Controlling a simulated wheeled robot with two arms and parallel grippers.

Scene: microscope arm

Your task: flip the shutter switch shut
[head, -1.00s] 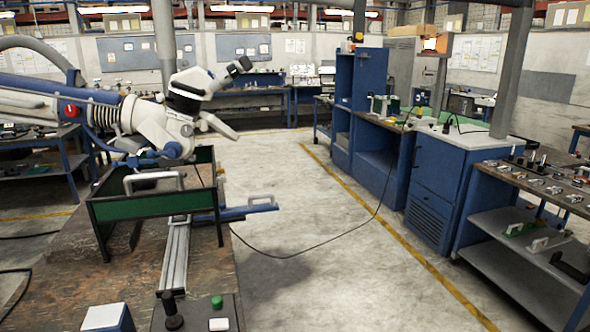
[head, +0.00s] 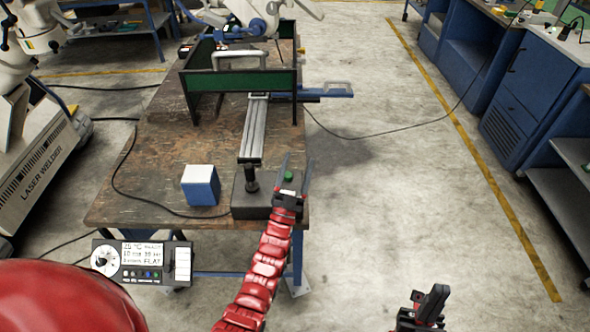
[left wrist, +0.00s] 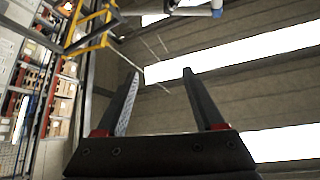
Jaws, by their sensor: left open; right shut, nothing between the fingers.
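A dark control box (head: 240,209) sits at the front edge of the workbench, with a black knob (head: 251,180) and a green button (head: 289,175). A small white part (head: 289,192) shows between my left fingers; I cannot tell whether it is the shutter switch. My left gripper (head: 296,160) is open over the box's right end, its fingers pointing up in the picture and hiding part of the box. The left wrist view shows its empty fingers (left wrist: 160,72) against the ceiling. My right gripper (head: 432,297) is shut and empty at the bottom, away from the bench.
A blue-and-white block (head: 200,186) stands left of the box. A grey rail (head: 254,130) and a green-sided frame (head: 240,80) with a handle lie behind. A panel with display and dial (head: 140,262) is at the lower left. The floor (head: 390,200) on the right is clear.

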